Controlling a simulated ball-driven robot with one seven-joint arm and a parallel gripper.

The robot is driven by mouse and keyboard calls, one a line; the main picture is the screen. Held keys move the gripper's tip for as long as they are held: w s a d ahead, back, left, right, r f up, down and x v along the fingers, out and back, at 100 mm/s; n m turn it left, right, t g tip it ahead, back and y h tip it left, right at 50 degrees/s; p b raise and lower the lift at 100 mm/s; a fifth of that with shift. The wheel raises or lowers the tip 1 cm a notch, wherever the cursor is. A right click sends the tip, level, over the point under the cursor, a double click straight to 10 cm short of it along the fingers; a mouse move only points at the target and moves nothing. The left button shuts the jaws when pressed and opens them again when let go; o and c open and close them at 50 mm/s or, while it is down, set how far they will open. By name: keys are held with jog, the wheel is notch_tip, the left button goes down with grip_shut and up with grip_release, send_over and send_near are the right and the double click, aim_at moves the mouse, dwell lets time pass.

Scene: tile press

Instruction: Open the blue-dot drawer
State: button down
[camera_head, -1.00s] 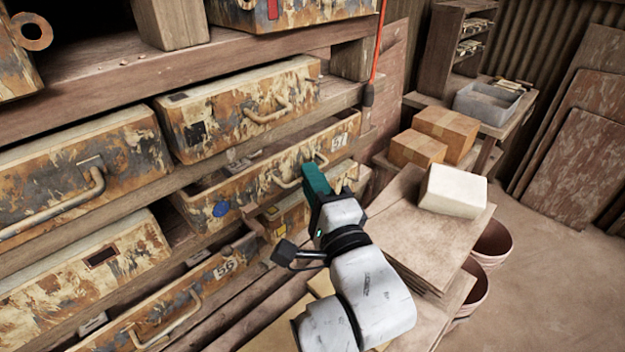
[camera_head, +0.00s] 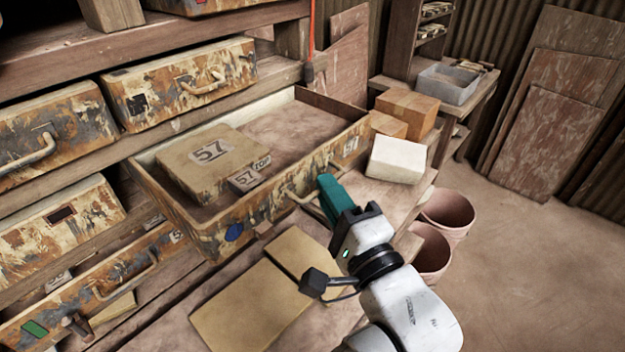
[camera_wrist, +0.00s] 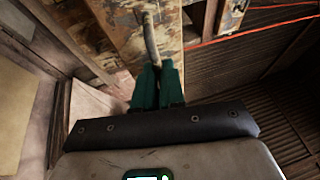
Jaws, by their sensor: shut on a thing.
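The blue-dot drawer (camera_head: 268,207) is pulled well out of the rack in the head view, with its inside visible from above. Its front has peeling, rusty paint, a blue dot (camera_head: 234,232) at the left and a "51"-like label at the right. A flat tan block (camera_head: 205,172) marked "57" and a small block (camera_head: 249,177) marked "57 TOP" lie in its left part. My gripper (camera_head: 324,184) is shut on the drawer's handle (camera_head: 303,198). In the wrist view, the teal fingers (camera_wrist: 158,80) close around the handle (camera_wrist: 151,38). The fingertips are partly hidden.
Flat tan boards (camera_head: 250,307) lie below the drawer. A white block (camera_head: 396,159) and cardboard boxes (camera_head: 407,108) stand to the right. Pink buckets (camera_head: 447,213) are on the floor, which is open further right. A green-dot drawer (camera_head: 34,328) is at lower left.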

jog(key=shift+s+d+f, duration=0.15)
jog(key=shift+s+d, duration=0.7)
jog(key=shift+d, duration=0.3)
jog(key=c, duration=1.2)
grip_release()
jog(key=shift+c, duration=0.2)
jog(key=b+v, duration=0.1)
jog(key=v, duration=0.9)
jog(key=shift+s+d+b, duration=0.2)
jog(key=shift+s+b, duration=0.1)
jog(key=shift+s, duration=0.05)
